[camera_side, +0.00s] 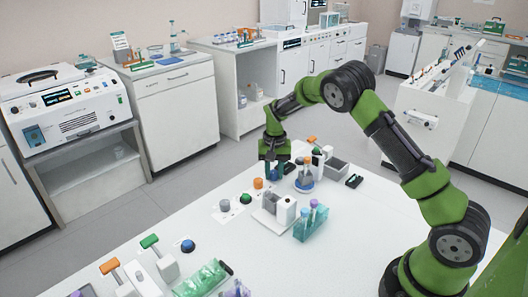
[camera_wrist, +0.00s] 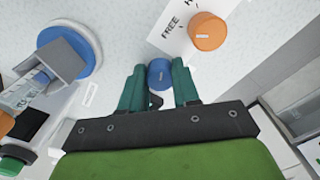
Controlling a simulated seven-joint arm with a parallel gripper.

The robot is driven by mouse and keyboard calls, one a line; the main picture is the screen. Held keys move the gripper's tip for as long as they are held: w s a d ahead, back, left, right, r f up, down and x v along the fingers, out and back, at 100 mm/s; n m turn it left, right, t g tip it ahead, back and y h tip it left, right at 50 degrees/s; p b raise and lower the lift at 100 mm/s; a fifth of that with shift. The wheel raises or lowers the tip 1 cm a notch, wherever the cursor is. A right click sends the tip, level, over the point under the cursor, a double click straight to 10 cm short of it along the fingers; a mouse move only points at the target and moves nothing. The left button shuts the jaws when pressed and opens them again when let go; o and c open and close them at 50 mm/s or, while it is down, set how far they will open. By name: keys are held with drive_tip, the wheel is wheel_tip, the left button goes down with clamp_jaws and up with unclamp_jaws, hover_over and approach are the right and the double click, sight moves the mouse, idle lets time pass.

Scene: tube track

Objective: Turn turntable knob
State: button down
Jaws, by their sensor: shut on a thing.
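My gripper (camera_wrist: 159,82) has its two teal fingers closed around a small blue knob (camera_wrist: 158,72), which shows between the fingertips in the wrist view. In the side view my gripper (camera_side: 271,168) reaches down at the far end of the white table, and the knob is hidden by it. The turntable (camera_wrist: 88,52), a blue disc with a grey and white holder on it, lies left of the gripper in the wrist view. It also shows just right of the gripper in the side view (camera_side: 305,187).
An orange knob (camera_wrist: 208,30) on a white plate marked "FREE" lies close to the right finger. A green button (camera_wrist: 12,166) is at lower left. On the table (camera_side: 210,205), a teal tube rack (camera_side: 310,222) and a grey-white fixture (camera_side: 273,212) stand nearer the camera.

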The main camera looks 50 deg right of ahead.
sight(274, 172)
drive_tip(key=shift+r+m, duration=0.1)
drive_tip(key=shift+m, duration=1.2)
drive_tip(key=c, duration=1.1)
unclamp_jaws()
wheel_tip(274, 172, up, 17)
